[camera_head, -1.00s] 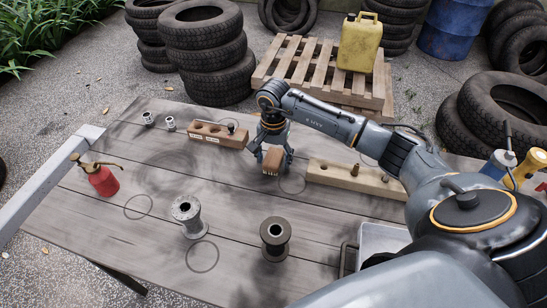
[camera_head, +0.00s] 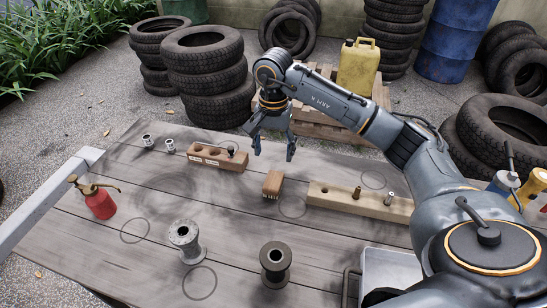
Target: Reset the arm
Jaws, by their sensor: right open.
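My right gripper (camera_head: 272,150) is open and empty. It hangs above the far part of the wooden table (camera_head: 120,195), with its arm coming in from the right. My left gripper does not show.
A brown block with holes (camera_head: 215,157) and a pale block with fittings (camera_head: 335,197) lie beside the brush. A grey tray (camera_head: 392,272) is at right. Stacked tires (camera_head: 205,80) stand behind.

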